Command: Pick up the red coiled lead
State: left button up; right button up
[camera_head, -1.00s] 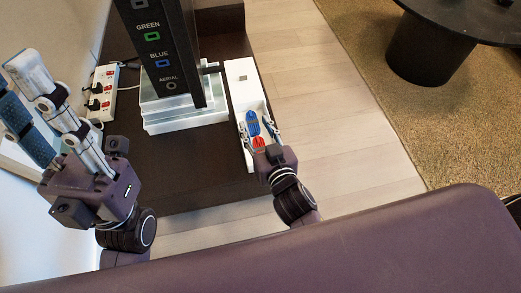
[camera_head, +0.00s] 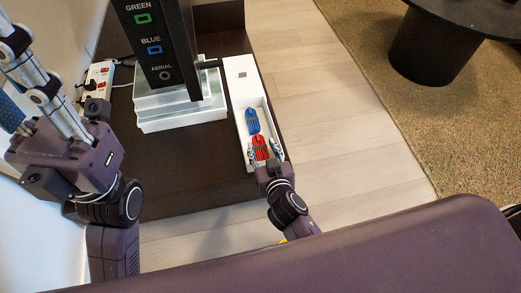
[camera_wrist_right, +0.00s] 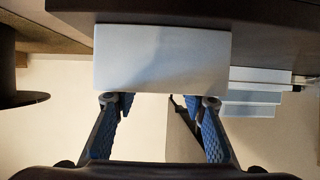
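The red coiled lead (camera_head: 261,147) lies in the white tray (camera_head: 240,92), at its near end, just below a blue coiled lead in the head view. My right gripper (camera_head: 264,151) is open, its two fingers on either side of the red lead; I cannot tell whether they touch it. In the right wrist view, the open fingers (camera_wrist_right: 160,103) point towards a pale block-like surface, and the red lead does not show there. My left gripper (camera_head: 22,75) is at the left edge with its fingers apart and their ends partly cut off; nothing shows between them.
The blue coiled lead (camera_head: 252,120) lies just beyond the red one. A black panel (camera_head: 160,45) marked GREEN, BLUE and AERIAL stands on white blocks (camera_head: 180,118) left of the tray. A power strip (camera_head: 97,80) lies further left. Wooden floor is clear to the right.

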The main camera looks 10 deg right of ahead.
aim_at(258, 138)
jog(key=shift+b+x, duration=1)
jog(key=shift+x, duration=1.65)
jog(key=shift+r, duration=0.1)
jog(key=c, duration=0.9)
